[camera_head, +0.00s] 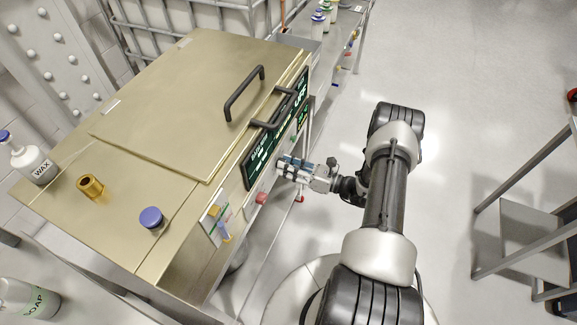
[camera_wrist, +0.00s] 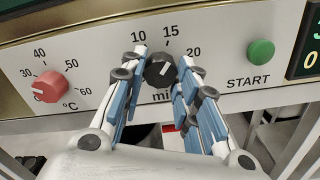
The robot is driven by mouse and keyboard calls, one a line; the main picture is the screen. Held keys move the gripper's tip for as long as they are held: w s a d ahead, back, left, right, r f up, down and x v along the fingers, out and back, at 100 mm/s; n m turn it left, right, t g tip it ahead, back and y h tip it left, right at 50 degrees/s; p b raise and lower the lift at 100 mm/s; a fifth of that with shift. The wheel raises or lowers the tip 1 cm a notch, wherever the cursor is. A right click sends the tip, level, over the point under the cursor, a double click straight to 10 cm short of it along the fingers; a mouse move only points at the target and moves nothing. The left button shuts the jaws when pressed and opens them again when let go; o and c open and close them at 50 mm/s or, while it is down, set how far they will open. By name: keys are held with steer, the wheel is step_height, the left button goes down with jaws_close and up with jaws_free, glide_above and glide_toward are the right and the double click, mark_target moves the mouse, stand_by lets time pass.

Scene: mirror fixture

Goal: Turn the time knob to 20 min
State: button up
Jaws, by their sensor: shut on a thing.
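The time knob (camera_wrist: 158,71) is a black round dial on the pale front panel in the wrist view, with 10, 15 and 20 printed around it and "min" below, partly covered. Its small white pointer mark seems to point up and right; the exact reading is hard to tell. My gripper (camera_wrist: 160,68) is shut on the knob, with one blue-padded finger at its left side and one at its right. In the head view my gripper (camera_head: 285,167) is at the front of the brass-coloured machine (camera_head: 150,125) and hides the knob.
A red °C knob (camera_wrist: 47,86) is left of my fingers, and a green START button (camera_wrist: 261,52) is to the right. A black lid handle (camera_head: 245,93) and display strip (camera_head: 262,155) are above. Open floor (camera_head: 450,100) lies behind my arm.

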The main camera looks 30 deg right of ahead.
steer(key=m, duration=0.7)
stand_by(0.5)
steer(key=o, duration=1.1)
steer(key=shift+c, duration=0.2)
steer(key=shift+s, duration=0.1)
steer(key=v, duration=1.2)
